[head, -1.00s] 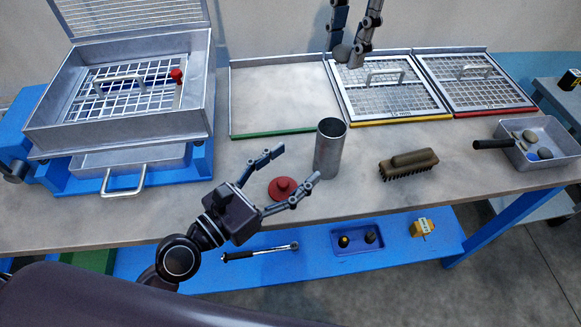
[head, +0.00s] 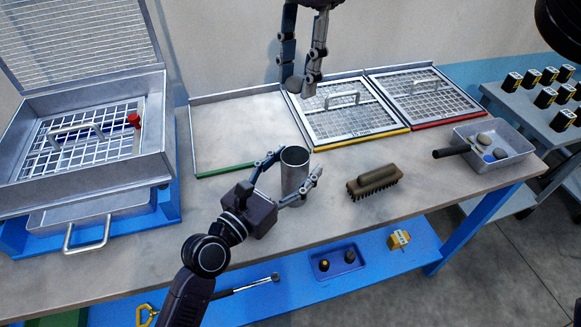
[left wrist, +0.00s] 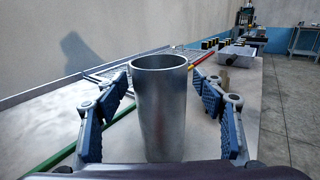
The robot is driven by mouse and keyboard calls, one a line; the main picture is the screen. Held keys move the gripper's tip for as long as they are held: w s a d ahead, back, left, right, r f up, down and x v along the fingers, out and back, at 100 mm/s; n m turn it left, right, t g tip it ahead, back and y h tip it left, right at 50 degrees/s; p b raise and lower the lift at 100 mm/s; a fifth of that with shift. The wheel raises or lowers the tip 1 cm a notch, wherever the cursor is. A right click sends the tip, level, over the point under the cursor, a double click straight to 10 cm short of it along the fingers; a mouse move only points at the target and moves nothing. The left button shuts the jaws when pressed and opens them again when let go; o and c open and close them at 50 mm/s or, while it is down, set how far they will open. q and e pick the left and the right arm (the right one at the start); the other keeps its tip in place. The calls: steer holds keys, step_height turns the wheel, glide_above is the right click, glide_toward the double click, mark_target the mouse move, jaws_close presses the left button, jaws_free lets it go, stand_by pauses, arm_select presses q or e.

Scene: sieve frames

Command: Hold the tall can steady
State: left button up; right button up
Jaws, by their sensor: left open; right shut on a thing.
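The tall can (head: 295,176), an open-topped grey metal cylinder, stands upright on the bench. My left gripper (head: 294,166) is open, with one finger on either side of the can. In the left wrist view the can (left wrist: 159,110) stands between the open fingers of my left gripper (left wrist: 164,88), with a gap visible on each side. My right gripper (head: 303,82) is at the top of the head view, above the back of the bench, shut on a small grey rounded thing (head: 293,84).
A brush (head: 374,181) lies right of the can. A metal tray (head: 518,160) with stones is farther right. Mesh sieve frames (head: 346,106) lie behind, next to an empty green-edged bay (head: 240,172). A sieve box (head: 150,150) stands left.

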arm_select(q)
steer(key=c, duration=1.3)
jaws_close()
stand_by(0.6)
